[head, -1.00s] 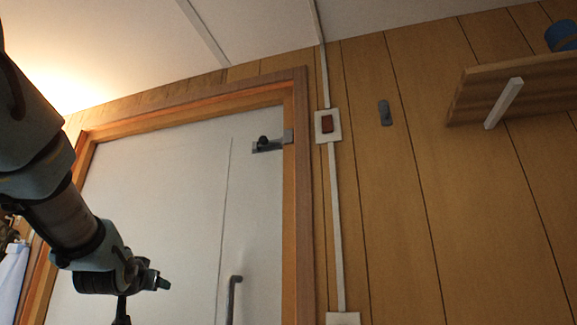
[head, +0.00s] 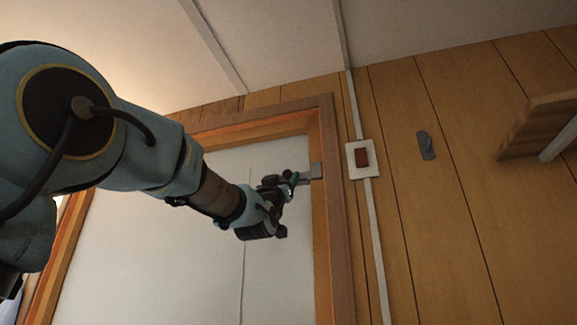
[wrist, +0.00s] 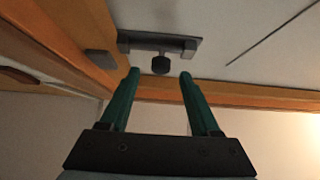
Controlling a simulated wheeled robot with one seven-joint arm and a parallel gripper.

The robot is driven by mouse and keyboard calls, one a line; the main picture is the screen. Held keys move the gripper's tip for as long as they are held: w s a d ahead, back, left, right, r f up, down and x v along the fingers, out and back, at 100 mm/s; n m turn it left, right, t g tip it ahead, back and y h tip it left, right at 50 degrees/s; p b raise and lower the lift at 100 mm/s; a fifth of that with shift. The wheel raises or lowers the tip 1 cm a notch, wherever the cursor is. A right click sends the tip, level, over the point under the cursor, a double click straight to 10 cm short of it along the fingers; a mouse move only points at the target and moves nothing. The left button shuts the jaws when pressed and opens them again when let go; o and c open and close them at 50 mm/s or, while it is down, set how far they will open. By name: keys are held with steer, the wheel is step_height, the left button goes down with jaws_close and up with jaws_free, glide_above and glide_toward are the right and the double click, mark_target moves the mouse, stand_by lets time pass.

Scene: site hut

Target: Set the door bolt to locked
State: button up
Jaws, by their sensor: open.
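The door bolt (wrist: 185,44) is a grey plate with a dark round knob (wrist: 160,65), mounted on the white door near its upper corner. In the wrist view the knob stands near the middle of the plate, between and just beyond my fingertips. A small grey keeper (wrist: 100,62) sits on the wooden frame beside the plate; it also shows in the head view (head: 316,170). I cannot tell whether the bar reaches into it. My gripper (wrist: 158,75) is open, with its green fingers either side of the knob. In the head view my gripper (head: 294,179) hides most of the bolt.
The wooden door frame (head: 327,220) runs close to the bolt. Right of it are a white switch plate with a red-brown rocker (head: 362,158), a conduit (head: 376,250), a grey wall hook (head: 426,146) and a wooden shelf (head: 535,130). The ceiling is close above.

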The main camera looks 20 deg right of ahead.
mark_target(287, 174)
steer(key=shift+p+x, duration=1.2)
steer(key=shift+x, duration=1.15)
steer(key=shift+c, duration=0.3)
jaws_close()
